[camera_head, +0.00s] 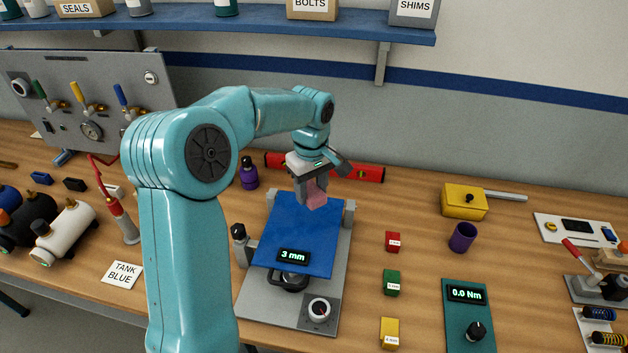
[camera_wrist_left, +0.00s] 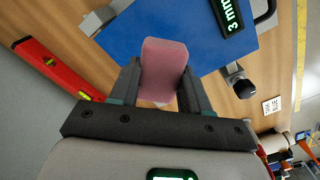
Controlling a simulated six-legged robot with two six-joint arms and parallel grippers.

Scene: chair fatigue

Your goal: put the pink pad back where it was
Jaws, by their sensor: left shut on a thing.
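My left gripper (camera_head: 312,196) is shut on the pink pad (camera_head: 317,193). It holds the pad over the far part of a blue plate (camera_head: 290,228), which belongs to a grey test stand with a display reading 3 mm. In the left wrist view the pink pad (camera_wrist_left: 163,70) sits between the two dark fingers, in front of the blue plate (camera_wrist_left: 150,25). Whether the pad touches the plate cannot be told. My right gripper is not in view.
A red level (camera_head: 365,171) lies behind the stand. A purple bottle (camera_head: 249,173) stands to its left. Red, green and yellow blocks (camera_head: 391,282) line its right side, with a purple cup (camera_head: 462,237) and a yellow box (camera_head: 464,201) beyond. Bare wood shows between them.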

